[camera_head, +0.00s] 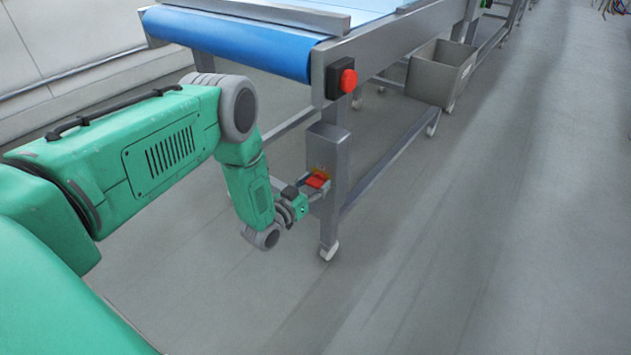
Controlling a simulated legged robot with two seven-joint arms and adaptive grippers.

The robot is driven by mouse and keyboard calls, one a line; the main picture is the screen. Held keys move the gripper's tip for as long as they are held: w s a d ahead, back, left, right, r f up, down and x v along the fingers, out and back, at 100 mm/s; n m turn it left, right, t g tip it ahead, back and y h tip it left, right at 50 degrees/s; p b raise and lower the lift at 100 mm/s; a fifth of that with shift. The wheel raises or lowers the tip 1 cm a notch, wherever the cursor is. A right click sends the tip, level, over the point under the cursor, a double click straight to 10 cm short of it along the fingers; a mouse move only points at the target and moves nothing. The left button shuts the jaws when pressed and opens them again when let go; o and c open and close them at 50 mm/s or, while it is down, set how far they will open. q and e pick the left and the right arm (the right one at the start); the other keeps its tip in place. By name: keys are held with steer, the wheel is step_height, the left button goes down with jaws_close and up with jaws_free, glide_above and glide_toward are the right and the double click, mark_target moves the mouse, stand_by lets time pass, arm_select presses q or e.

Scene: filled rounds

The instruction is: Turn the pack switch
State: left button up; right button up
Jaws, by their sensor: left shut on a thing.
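The pack switch (316,180) is a small red piece with a yellow part around it, on a grey box (328,145) fixed to the leg of the conveyor. My left gripper (316,187) is at the switch and shut on it. The fingers hide part of the switch, and its exact angle is too small to tell. My right gripper is not in view.
A conveyor with a blue belt (228,42) stands above the switch. A red push button (348,81) sits on its frame corner. A grey bin (440,73) stands behind. A castor (328,251) carries the leg. The floor at right is clear.

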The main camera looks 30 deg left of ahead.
arm_select(q)
steer(key=shift+m, duration=0.5)
steer(key=shift+s+f, duration=0.1)
steer(key=o, duration=1.2)
steer(key=shift+a, duration=0.1)
steer(key=shift+c, duration=0.2)
steer(key=s, duration=1.2)
steer(key=shift+a, duration=0.45)
